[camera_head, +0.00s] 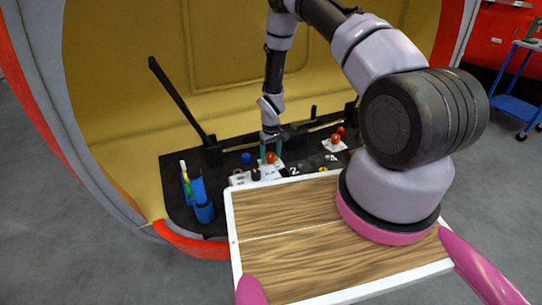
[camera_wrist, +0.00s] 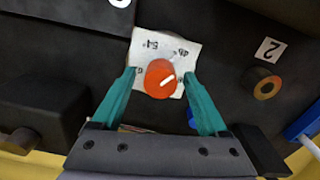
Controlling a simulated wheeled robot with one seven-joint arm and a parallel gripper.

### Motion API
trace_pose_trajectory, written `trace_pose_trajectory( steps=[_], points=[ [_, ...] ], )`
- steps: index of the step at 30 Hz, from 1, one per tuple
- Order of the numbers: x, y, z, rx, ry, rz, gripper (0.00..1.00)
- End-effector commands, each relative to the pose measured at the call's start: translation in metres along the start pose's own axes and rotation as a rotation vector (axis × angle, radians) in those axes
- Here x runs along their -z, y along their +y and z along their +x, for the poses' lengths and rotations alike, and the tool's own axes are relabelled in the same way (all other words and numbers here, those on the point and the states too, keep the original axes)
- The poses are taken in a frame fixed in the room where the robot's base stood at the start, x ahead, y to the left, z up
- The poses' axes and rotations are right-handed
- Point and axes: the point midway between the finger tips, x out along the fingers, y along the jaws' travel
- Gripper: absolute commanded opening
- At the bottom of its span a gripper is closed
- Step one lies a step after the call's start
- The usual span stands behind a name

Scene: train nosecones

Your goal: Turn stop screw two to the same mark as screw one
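My gripper (camera_head: 270,153) is low over the black panel. In the wrist view its teal fingers (camera_wrist: 159,76) stand apart on either side of an orange-red knob (camera_wrist: 157,86); small gaps show, so it is open. The knob's white pointer line slants up to the right. The knob sits on a white plate (camera_wrist: 150,45) with small dark marks I cannot read. In the head view this knob (camera_head: 271,158) is between the fingers. A second red knob (camera_head: 336,139) is on another white plate further right; its pointer is too small to read.
A "2" label (camera_wrist: 270,49) and a brass-ringed hole (camera_wrist: 267,86) lie right of the knob. Blue cups with pens (camera_head: 203,205) stand at the panel's left. A black bar (camera_head: 178,97) rises behind. My wooden-topped tray is in front. Blue cart (camera_head: 518,105) far right.

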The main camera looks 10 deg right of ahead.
Motion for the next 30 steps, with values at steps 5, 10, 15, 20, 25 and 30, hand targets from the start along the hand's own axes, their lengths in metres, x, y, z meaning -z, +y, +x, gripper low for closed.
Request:
trace_pose_trajectory(
  steps=[5, 10, 15, 20, 25, 30],
  points=[
    [0.000, 0.000, -0.002, 0.000, 0.000, 0.000, 0.77],
    [0.001, 0.000, -0.025, 0.000, 0.002, 0.001, 0.77],
    [0.001, 0.000, -0.060, 0.000, 0.002, 0.001, 0.77],
    [0.001, 0.000, -0.088, 0.000, 0.002, 0.000, 0.77],
    [0.000, 0.000, -0.105, 0.000, 0.000, 0.001, 0.77],
    [0.000, 0.000, -0.108, 0.000, 0.000, 0.000, 0.77]
  ],
)
